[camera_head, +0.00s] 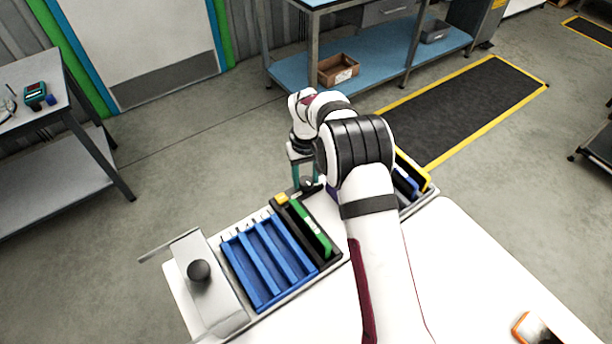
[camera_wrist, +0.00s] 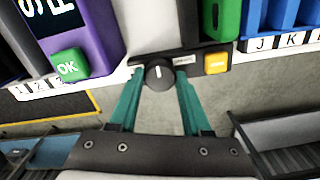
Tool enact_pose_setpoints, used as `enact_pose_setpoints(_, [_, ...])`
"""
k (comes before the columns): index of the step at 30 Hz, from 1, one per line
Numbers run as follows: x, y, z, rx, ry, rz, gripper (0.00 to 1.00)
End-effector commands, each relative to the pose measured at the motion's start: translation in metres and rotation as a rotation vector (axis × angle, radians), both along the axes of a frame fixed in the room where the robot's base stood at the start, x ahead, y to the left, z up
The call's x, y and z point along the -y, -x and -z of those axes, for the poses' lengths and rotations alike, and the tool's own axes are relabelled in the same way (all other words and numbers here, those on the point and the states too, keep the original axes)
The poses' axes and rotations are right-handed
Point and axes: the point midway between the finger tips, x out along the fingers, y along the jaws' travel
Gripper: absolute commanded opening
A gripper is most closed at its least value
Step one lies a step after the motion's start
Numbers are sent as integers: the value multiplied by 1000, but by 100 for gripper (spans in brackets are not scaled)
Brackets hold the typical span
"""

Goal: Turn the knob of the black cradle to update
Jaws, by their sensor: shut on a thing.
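The black cradle (camera_head: 328,255) stands at the right end of a row of blue slots, with a green device (camera_head: 312,230) in it. In the wrist view the cradle's end bar (camera_wrist: 188,61) carries a round dark knob (camera_wrist: 158,74) with a white pointer mark directed roughly at the picture's top. Small labels flank the knob; I cannot read them. A yellow-orange button (camera_wrist: 215,63) is right of it. My gripper (camera_wrist: 159,82) has its teal fingers on both sides of the knob, shut on it. In the head view my gripper (camera_head: 304,182) is at the cradle's far end.
A purple device (camera_wrist: 75,30) with a green OK button is left of the knob. Blue slots (camera_head: 268,258) and a plate with a dark ball knob (camera_head: 199,270) lie left of the cradle. The white tabletop (camera_head: 480,270) is largely clear at front right.

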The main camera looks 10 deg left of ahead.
Motion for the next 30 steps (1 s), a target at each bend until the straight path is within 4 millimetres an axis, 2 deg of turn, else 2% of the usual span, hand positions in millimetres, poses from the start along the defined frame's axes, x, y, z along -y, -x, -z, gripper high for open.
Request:
enact_pose_setpoints(5, [0,0,0,0,0,77,0])
enact_pose_setpoints(21, [0,-1,-1,2,-1,511,0])
enact_pose_setpoints(30, [0,-1,-1,3,-1,683,0])
